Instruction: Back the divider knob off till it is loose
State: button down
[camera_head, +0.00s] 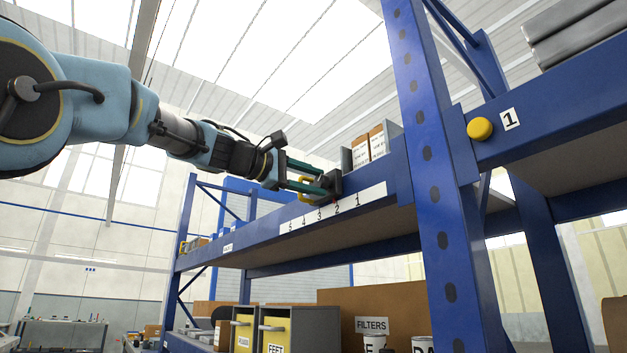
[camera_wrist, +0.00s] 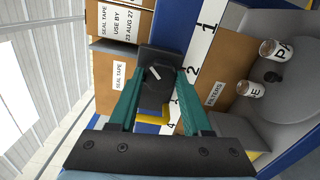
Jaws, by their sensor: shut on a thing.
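The divider knob (camera_wrist: 155,88) is dark with a white pointer line on its face, in front of a dark block (camera_wrist: 160,58) on the shelf's front edge. In the head view the dark block (camera_head: 333,180) stands just above the number strip (camera_head: 335,208), near the 2. My gripper (camera_wrist: 160,84) has teal fingers, one on each side of the knob, and is shut on it. In the head view my gripper (camera_head: 322,180) reaches the block from the left. The fingers partly hide the knob's sides, and I cannot tell how tight it is.
Cartons (camera_head: 369,146) labelled SEAL TAPE (camera_wrist: 118,75) stand behind the block. A yellow piece (camera_head: 304,186) shows by my fingers. A blue upright (camera_head: 437,180) with a yellow knob (camera_head: 480,129) nearby stands to the right. Yellow-fronted bins (camera_head: 272,330) and a FILTERS carton sit below.

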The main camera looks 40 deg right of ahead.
dwell(0.3)
jog(key=shift+c, duration=1.7)
grip_release()
jog(key=shift+a, duration=0.1)
jog(key=a+b, duration=0.4)
jog(key=a, duration=0.6)
jog(key=shift+w+a, duration=0.35)
